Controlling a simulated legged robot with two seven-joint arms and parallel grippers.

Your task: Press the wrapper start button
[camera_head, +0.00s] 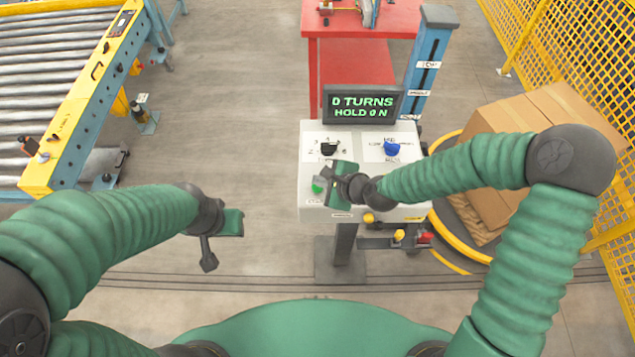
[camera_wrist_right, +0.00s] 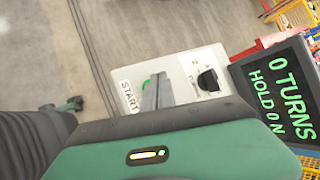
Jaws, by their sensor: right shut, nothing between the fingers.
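The white control panel (camera_head: 312,140) stands in the middle, with a dark display (camera_head: 362,104) reading "0 TURNS, HOLD 0 N". The green start button (camera_head: 318,187) is at the panel's left side, partly hidden by my right gripper (camera_head: 328,186). In the right wrist view, the green button (camera_wrist_right: 146,84) shows beside the word START, and the shut, empty fingers (camera_wrist_right: 157,92) reach over the panel next to it, covering part of it. I cannot tell whether they touch it. My left gripper (camera_head: 232,222) hangs left of the panel, away from it; its jaws are unclear.
The panel also has a black knob (camera_head: 328,149) and a blue knob (camera_head: 392,148). Boxes (camera_head: 540,110) on a pallet stand on the yellow-rimmed turntable at right. A roller conveyor (camera_head: 60,80) is at left, a red table (camera_head: 352,70) behind. Floor left of the panel is clear.

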